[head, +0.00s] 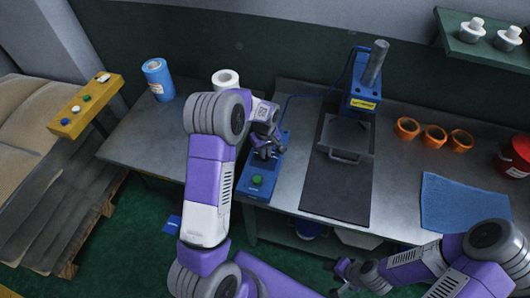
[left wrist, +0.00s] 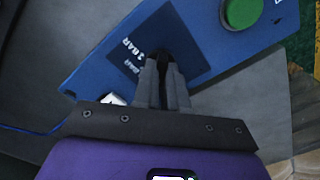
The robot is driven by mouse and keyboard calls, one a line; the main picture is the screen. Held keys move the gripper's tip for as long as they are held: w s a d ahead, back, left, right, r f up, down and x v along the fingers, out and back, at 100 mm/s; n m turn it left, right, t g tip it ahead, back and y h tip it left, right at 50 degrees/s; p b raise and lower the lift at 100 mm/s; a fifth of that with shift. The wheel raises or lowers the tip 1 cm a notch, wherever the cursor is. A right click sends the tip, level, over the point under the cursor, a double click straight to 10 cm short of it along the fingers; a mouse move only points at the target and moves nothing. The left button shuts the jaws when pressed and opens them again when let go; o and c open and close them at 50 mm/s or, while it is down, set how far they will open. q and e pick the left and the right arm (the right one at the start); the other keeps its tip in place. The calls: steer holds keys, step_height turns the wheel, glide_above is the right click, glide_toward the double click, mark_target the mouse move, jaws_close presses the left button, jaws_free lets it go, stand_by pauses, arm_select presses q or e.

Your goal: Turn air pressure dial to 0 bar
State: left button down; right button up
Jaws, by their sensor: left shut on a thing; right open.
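The blue control box (head: 255,190) sits near the table's left front edge, with a green button (head: 257,181) on it. In the left wrist view its blue face (left wrist: 105,65) carries a dark square plate (left wrist: 185,45) with white "BAR" lettering, one mark reading "3 BAR". My left gripper (head: 268,150) reaches down onto this box. In the left wrist view its fingers (left wrist: 163,72) are close together over the plate, shut on the dial, which they mostly hide. I cannot read the dial's setting. My right gripper (head: 348,276) is open and empty, low in front of the table.
A blue press (head: 365,98) stands behind a dark mat (head: 335,195). Orange rings (head: 434,137), a blue cloth (head: 463,205) and a red container (head: 517,157) lie to the right. A blue can (head: 157,80) and a white roll (head: 226,80) stand at the back left.

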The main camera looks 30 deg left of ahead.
arm_select(q)
steer(key=n, duration=0.5)
steer(key=shift+p, duration=0.3)
stand_by(0.4)
steer(key=c, duration=1.2)
jaws_free()
steer(key=shift+r+p, duration=0.55)
steer(key=shift+r, duration=3.3)
